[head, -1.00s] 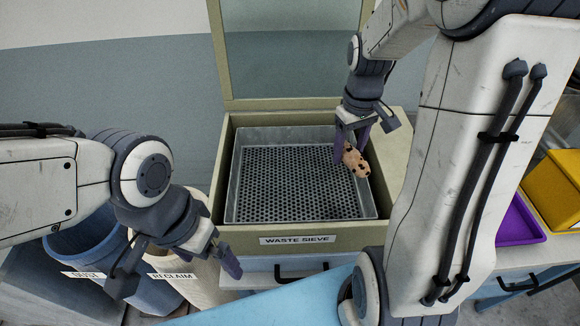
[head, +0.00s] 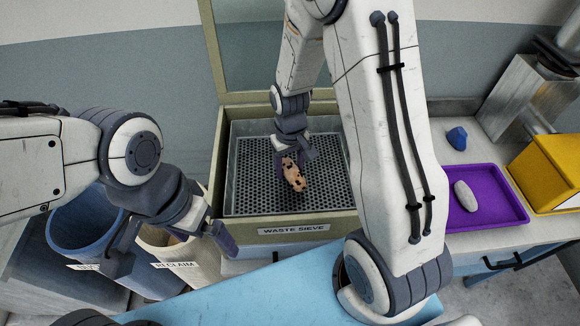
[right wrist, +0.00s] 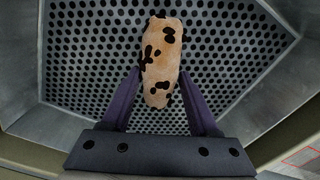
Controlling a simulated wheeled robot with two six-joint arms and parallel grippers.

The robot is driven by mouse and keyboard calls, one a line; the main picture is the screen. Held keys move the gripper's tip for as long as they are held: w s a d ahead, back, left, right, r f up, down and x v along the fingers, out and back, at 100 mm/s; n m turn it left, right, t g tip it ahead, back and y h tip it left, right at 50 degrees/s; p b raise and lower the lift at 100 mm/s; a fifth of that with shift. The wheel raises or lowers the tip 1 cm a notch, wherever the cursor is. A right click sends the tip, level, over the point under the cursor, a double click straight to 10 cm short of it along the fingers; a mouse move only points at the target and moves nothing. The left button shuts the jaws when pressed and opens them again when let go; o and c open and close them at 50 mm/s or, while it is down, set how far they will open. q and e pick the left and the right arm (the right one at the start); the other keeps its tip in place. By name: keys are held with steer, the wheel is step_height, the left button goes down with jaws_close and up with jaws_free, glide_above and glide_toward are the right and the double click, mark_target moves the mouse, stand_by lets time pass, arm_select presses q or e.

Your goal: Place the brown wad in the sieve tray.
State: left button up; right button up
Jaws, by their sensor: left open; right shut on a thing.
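The brown wad (head: 293,175) is tan with dark spots. My right gripper (head: 292,160) is shut on it, over the middle of the perforated metal sieve tray (head: 252,190). In the right wrist view the wad (right wrist: 161,60) sits between the two fingertips, with the tray's holed floor (right wrist: 85,60) behind it. I cannot tell whether the wad touches the floor. The tray sits in the box labelled "WASTE SIEVE". My left gripper (head: 172,250) is open and empty, in front of the bins at the left.
A blue bin (head: 95,225) and a cream bin labelled "RECLAIM" (head: 185,262) stand left of the sieve. On the right are a purple tray (head: 495,205) with a pale grey wad (head: 466,196), a blue lump (head: 457,138) and a yellow container (head: 550,172). The tray's walls surround the held wad.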

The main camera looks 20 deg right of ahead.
steer(key=shift+f, duration=0.7)
steer(key=shift+f, duration=0.1)
steer(key=shift+f, duration=0.15)
steer(key=o, duration=1.4)
steer(key=shift+c, duration=0.2)
